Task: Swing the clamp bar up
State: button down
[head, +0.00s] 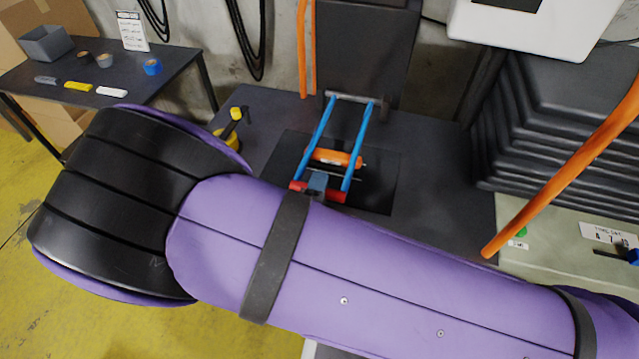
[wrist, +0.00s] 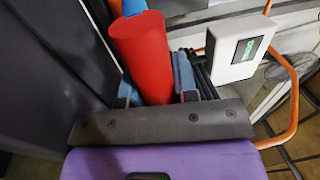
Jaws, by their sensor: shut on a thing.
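The clamp bar (head: 325,135) shows in the head view as two blue side arms running from a grey cross rod at the far end to a red grip (head: 334,196) at the near end. My gripper (head: 317,184) is at the red grip, shut on it, partly hidden by my purple arm. In the wrist view the red grip (wrist: 141,50) stands large between the two blue-grey fingers of my gripper (wrist: 155,92), with a bit of blue arm above it. An orange roller (head: 335,157) lies between the blue arms, over a dark recess.
A dark panel (head: 367,50) stands behind the clamp. An orange tube (head: 570,150) slants at the right, near stacked black folds (head: 575,110). A yellow-and-black item (head: 230,125) stands left of the clamp. A side table (head: 110,90) holds small items.

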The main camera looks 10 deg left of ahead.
jog(key=w+r+g, duration=0.3)
jog(key=w+r, duration=0.1)
jog(key=r, duration=0.7)
jog(key=w+r+g, duration=0.3)
jog(key=w+r, duration=0.1)
jog(key=r, duration=0.7)
jog(key=shift+w+d, duration=0.3)
jog(key=shift+d, duration=0.05)
jog(key=c, duration=0.9)
grip_release()
jog(key=shift+w, duration=0.1)
jog(key=v, duration=1.1)
jog(key=shift+d, duration=0.1)
